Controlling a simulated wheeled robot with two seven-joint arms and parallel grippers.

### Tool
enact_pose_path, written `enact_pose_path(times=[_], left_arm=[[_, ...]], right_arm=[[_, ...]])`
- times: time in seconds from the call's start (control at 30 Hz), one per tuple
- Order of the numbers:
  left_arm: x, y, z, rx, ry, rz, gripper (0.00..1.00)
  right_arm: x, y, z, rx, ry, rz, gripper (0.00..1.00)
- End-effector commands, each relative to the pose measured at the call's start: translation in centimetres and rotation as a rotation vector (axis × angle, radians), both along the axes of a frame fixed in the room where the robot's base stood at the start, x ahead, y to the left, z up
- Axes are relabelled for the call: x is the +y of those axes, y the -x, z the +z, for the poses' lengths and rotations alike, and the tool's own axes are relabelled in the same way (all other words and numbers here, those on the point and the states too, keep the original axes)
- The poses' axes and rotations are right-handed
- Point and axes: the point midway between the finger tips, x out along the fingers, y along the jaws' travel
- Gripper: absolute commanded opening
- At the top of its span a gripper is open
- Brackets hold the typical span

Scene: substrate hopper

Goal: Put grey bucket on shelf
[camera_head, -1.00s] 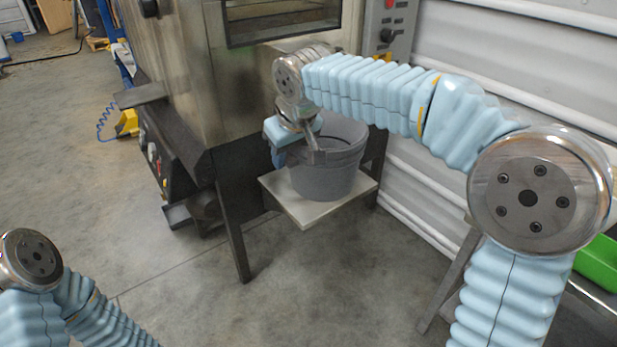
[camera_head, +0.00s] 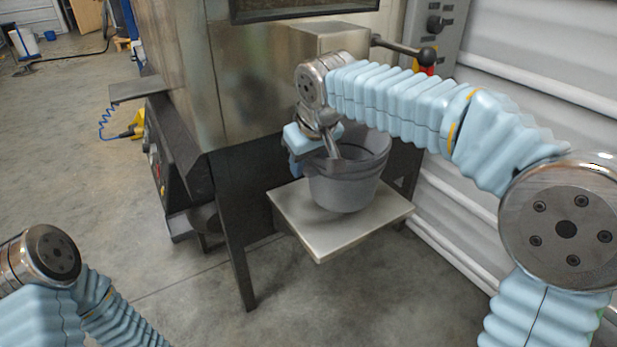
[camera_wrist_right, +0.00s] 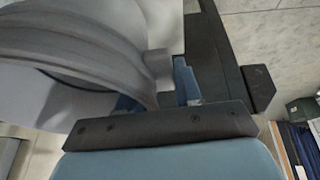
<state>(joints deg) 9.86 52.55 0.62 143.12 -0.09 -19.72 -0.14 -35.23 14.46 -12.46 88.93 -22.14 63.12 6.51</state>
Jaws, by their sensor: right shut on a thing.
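The grey bucket (camera_head: 343,187) is upright over the metal shelf (camera_head: 325,232) on the front of the machine. Whether its base touches the shelf is hard to tell. My right gripper (camera_head: 333,150) is shut on the bucket's near-left rim; the arm hides part of the bucket's top. In the right wrist view the bucket (camera_wrist_right: 85,40) fills the upper left, close against the gripper. My left arm is at the lower left of the head view, and its gripper is out of view.
The steel machine (camera_head: 240,90) stands behind the shelf, with dark legs below it. A lever with a black knob (camera_head: 428,56) and a control panel (camera_head: 437,30) are at the upper right. A corrugated white wall (camera_head: 540,110) runs along the right. The floor in front is clear.

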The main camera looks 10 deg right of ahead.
Motion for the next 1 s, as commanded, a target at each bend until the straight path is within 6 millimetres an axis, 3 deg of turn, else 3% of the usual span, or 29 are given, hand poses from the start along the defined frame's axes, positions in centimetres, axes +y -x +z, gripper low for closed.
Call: enact_pose_path(times=[0.23,0.6,0.63,0.7,0.8,1.0], left_arm=[[0.0,-0.1,-3.6,-0.004,0.0,0.002,0.43],[0.0,-0.1,-3.6,-0.006,0.0,0.003,0.43],[0.0,-0.1,-3.6,-0.006,0.0,0.003,0.43],[0.0,-0.2,-3.5,-0.006,0.0,0.003,0.43],[0.0,-0.2,-3.5,-0.006,0.0,0.003,0.43],[0.0,-0.1,-3.5,-0.006,0.0,0.003,0.43]], right_arm=[[0.3,0.2,-3.7,0.0,0.0,-0.001,0.0],[0.3,0.3,-3.8,0.0,0.0,-0.002,0.0],[0.3,0.3,-3.8,0.001,0.0,-0.002,0.36],[0.3,0.3,-3.7,0.001,0.0,-0.002,0.47],[0.3,0.3,-3.7,0.001,0.0,-0.002,0.61],[0.3,0.3,-3.7,0.001,0.0,-0.002,0.61]])
